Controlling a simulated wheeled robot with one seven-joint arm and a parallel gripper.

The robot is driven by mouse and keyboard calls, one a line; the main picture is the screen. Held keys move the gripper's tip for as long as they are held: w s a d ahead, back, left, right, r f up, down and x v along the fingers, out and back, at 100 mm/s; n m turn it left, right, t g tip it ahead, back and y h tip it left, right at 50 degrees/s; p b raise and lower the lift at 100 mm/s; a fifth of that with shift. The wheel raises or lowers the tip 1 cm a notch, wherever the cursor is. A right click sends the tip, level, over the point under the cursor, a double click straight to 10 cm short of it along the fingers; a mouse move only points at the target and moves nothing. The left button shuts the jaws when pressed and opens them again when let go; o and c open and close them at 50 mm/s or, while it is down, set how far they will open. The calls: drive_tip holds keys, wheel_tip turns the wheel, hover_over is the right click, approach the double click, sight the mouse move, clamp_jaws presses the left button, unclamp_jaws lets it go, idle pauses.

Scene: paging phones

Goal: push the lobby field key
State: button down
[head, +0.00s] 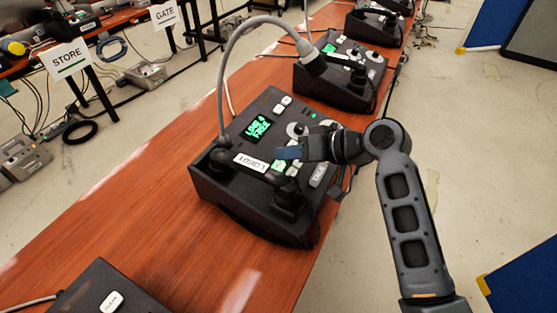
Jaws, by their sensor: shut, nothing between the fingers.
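The lobby phone (222,195) is a black desk unit with a white LOBBY label (250,163), a gooseneck microphone (223,60) and a lit green screen (257,127). The green text is too small to read surely. Pale keys (278,167) lie just below my fingertips, with a green glow near them. I cannot read which one is the field key, and my gripper hides part of the panel. My gripper (284,153) is shut and empty, its blue tips over the middle of the panel. I cannot tell whether they touch a key.
A similar phone (340,85) stands behind on the same wooden table (120,225), and another black unit (85,290) is at the front left. STORE (65,60) and GATE (164,14) signs mark the other table. Bare tabletop lies left of the lobby phone.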

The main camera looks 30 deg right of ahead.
drive_tip(key=shift+s+d+r+p, duration=0.15)
drive_tip(key=shift+r+p, duration=0.45)
drive_tip(key=shift+r, duration=0.2)
drive_tip(key=shift+s+d+r+p, duration=0.1)
drive_tip(key=shift+s+r+p, duration=0.1)
drive_tip(key=shift+r+p, duration=0.5)
drive_tip(key=shift+s+d+r+p, duration=0.15)
drive_tip(key=shift+r+p, duration=0.35)
drive_tip(key=shift+r, duration=0.35)
